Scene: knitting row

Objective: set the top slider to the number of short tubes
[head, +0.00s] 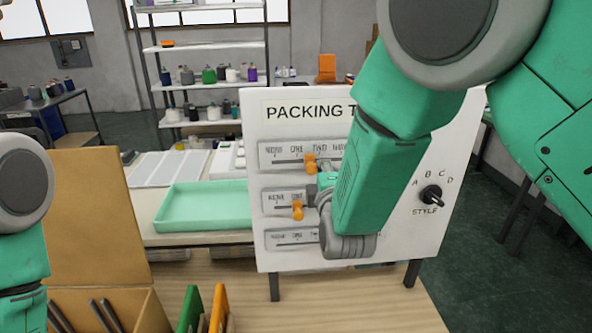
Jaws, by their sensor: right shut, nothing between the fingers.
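A white panel (380,101) headed "PACKING T…" stands upright on the table, with three slider rows. The top slider's orange knob (311,163) sits between the ONE and TWO labels, nearer TWO. The middle slider's orange knob (297,211) is under ONE. The bottom slider's knob is hidden. My right gripper (313,192) is shut and empty, in front of the panel just below the top knob; I cannot tell whether it touches either knob. My right arm hides the right part of the rows. Dark grey tubes (101,316) stand in a cardboard box (148,314); their lengths are unclear.
A black STYLE dial (431,195) is at the panel's right, lettered A to D. Green (189,309) and orange (219,309) upright pieces stand beside the box. An empty mint tray (203,208) lies on the table behind. Bare wood (340,300) shows in front of the panel.

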